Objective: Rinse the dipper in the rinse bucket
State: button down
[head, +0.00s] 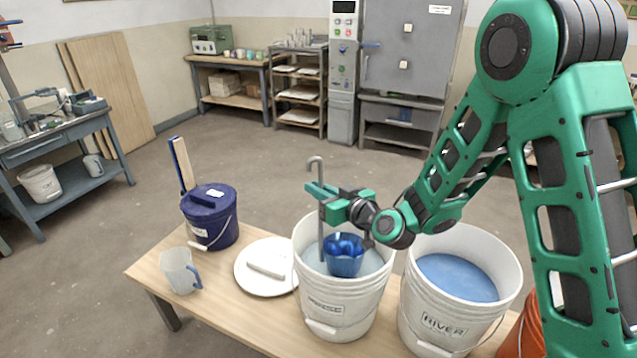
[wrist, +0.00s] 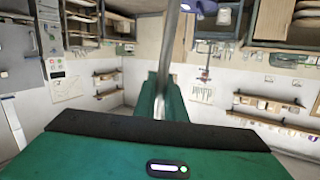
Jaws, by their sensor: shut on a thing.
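The dipper has a blue cup (head: 343,262) and a thin grey rod handle with a hooked top (head: 315,162). My green gripper (head: 322,194) is shut on the rod below the hook. The rod (wrist: 170,50) also shows between my fingers (wrist: 166,98) in the wrist view. The cup hangs upright within the mouth of the left white bucket (head: 340,318), which holds pale grey-blue liquid. Its label is too small to read surely, so I cannot tell if it is the rinse bucket. Whether the cup touches the liquid is unclear.
An orange bucket (head: 530,325) is partly hidden behind my arm.

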notch_tip(320, 180, down, 10)
dwell(1.0)
jog(key=shift+a+f, duration=0.1)
dwell(0.9)
jog(key=shift+a, duration=0.15)
dwell(1.5)
